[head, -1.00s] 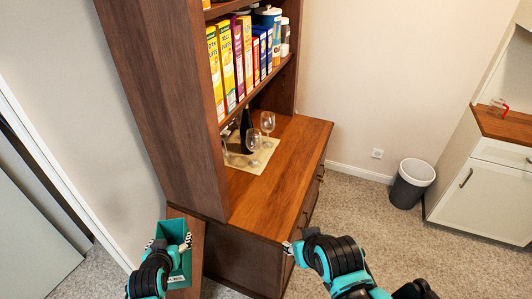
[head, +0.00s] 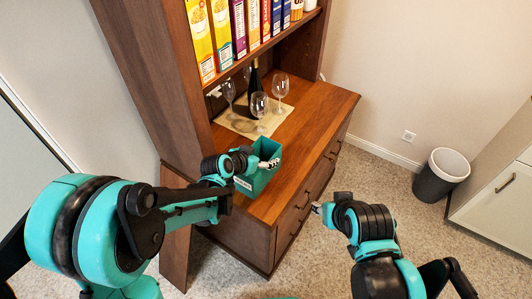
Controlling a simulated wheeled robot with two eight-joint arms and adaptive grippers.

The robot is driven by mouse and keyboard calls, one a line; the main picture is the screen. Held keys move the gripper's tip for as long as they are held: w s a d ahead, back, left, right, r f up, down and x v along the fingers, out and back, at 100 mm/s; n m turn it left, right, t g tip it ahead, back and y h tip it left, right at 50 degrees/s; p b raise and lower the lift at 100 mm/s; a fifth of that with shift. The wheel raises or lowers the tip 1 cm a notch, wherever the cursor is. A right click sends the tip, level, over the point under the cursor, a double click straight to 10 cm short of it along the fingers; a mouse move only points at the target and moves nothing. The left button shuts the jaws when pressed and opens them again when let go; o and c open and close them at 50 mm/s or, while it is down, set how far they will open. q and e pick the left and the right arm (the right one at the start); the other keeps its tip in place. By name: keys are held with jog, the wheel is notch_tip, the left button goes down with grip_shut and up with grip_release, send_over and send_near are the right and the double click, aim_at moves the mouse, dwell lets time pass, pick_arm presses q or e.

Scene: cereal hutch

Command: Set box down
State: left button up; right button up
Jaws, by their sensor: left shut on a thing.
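A teal open-topped box (head: 264,181) with a white label shows at the near left end of the hutch's wooden counter (head: 295,150). My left gripper (head: 266,163) is shut on the box at its upper edge; my fingers partly cover it. The box looks upright. I cannot tell whether its bottom touches the counter or hangs just above it. My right gripper (head: 317,208) is low, in front of the drawer side of the hutch, apart from the box. Its fingers are too small to tell open from shut.
Wine glasses (head: 260,108) and a dark bottle (head: 255,90) stand on a mat (head: 237,122) behind the box. Cereal boxes (head: 222,35) line the shelf above. The counter's right part is clear. A wooden panel (head: 174,235) stands at the hutch's near left. A bin (head: 440,175) stands right.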

aim_at(265, 157)
pick_arm(q)
jog(key=w+f, duration=0.1)
jog(key=w, duration=0.1)
jog(key=w+f+b, duration=0.1)
jog(key=w, duration=0.1)
jog(key=w+f, duration=0.1)
jog(key=f, duration=0.1)
jog(key=shift+w+d+b, duration=0.3)
jog(key=shift+w+b, duration=0.05)
jog(key=shift+w, duration=0.05)
notch_tip(265, 157, down, 4)
jog(key=shift+r+b, duration=0.1)
jog(key=shift+b, duration=0.95)
jog(key=shift+s+r, duration=0.1)
jog(key=shift+r, duration=0.05)
jog(key=o, duration=0.8)
jog(key=shift+f, duration=0.2)
jog(key=o, duration=0.5)
jog(key=shift+c, duration=0.2)
jog(key=shift+r, duration=0.1)
